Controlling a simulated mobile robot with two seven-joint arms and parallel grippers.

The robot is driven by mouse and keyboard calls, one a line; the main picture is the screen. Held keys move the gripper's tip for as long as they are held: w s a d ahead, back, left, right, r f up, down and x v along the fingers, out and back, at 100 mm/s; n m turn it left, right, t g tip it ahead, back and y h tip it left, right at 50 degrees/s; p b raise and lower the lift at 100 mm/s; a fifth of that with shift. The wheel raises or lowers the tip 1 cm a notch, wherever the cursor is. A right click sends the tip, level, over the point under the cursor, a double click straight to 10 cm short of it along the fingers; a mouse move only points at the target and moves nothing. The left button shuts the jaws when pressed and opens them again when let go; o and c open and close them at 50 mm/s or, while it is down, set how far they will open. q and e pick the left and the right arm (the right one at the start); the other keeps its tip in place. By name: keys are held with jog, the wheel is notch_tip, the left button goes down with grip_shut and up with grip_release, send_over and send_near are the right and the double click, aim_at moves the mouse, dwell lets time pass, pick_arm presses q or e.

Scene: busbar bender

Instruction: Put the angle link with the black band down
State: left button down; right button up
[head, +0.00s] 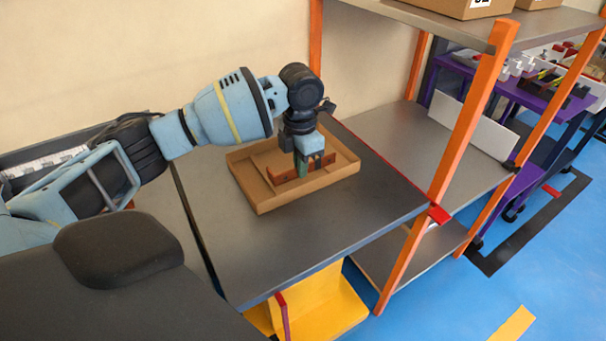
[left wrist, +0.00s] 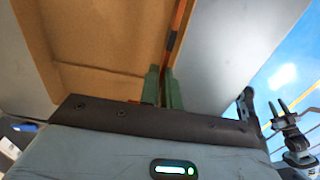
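The angle link (head: 285,179) is a copper-brown bar low in the shallow cardboard tray (head: 262,204) in the head view. My left gripper (head: 303,170) points down into the tray with its green fingers at the link. In the left wrist view the link (left wrist: 181,28) runs as a narrow orange-brown strip with a dark stretch to the fingers (left wrist: 163,88), which are close together on it. I cannot tell whether the link touches the tray floor. My right gripper (left wrist: 280,108) shows small at the right edge of the left wrist view, its two fingers apart and empty.
The tray sits on a dark grey table (head: 250,262). An orange-posted shelf rack (head: 470,120) stands to the right, with cardboard boxes (head: 455,8) on its upper board. A purple trolley (head: 520,95) stands behind it. The tabletop in front of the tray is clear.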

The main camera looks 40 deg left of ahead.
pick_arm(q)
jog(key=shift+w, duration=0.2)
jog(key=shift+w, duration=0.25)
notch_tip(320, 180, down, 4)
jog(key=shift+r, duration=0.25)
jog(key=shift+f, duration=0.1)
jog(key=c, duration=2)
grip_release()
jog(key=shift+s+f, duration=0.1)
jog(key=shift+c, duration=0.2)
jog(key=shift+o, duration=0.6)
